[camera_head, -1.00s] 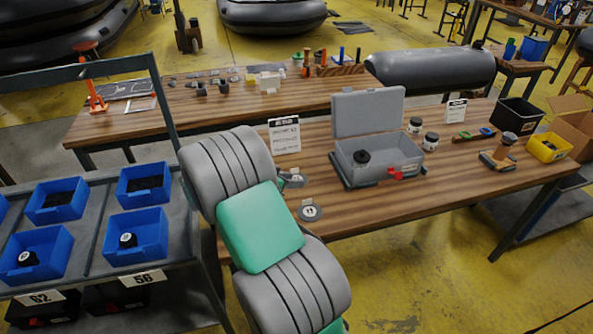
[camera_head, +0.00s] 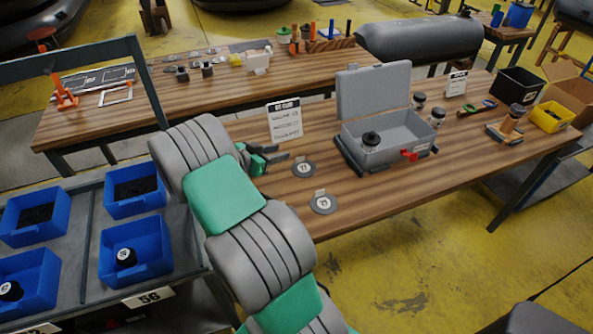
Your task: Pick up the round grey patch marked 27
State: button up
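Two round grey patches with white centre labels lie on the near wooden table. One patch (camera_head: 303,169) is farther back; the other patch (camera_head: 323,204) is nearer the front edge. Each has a small pale tab at its back edge. The printed numbers are too small to read surely, so I cannot tell which is 27. My gripper (camera_head: 276,157) is over the table, left of and slightly behind the farther patch. Its dark fingers look apart, with nothing seen between them. My arm hides the table's left end.
An open grey case (camera_head: 375,151) stands right of the patches, with jars beside it. A sign (camera_head: 285,120) stands behind my gripper. A cart with blue bins (camera_head: 135,249) is at left. The table's front right is clear.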

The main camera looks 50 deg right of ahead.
jog(key=b, duration=0.3)
send_near(298, 158)
jog(key=shift+w+d+f, duration=0.2)
jog(key=shift+w+d, duration=0.05)
jog(key=shift+d, duration=0.1)
jog(key=x, duration=0.2)
jog(key=p+x, duration=0.1)
jog(key=x, duration=0.5)
jog(key=shift+s+a+p, duration=0.1)
jog(key=shift+s+p, duration=0.15)
jog(key=shift+p, duration=0.15)
jog(key=shift+c, duration=0.3)
grip_shut()
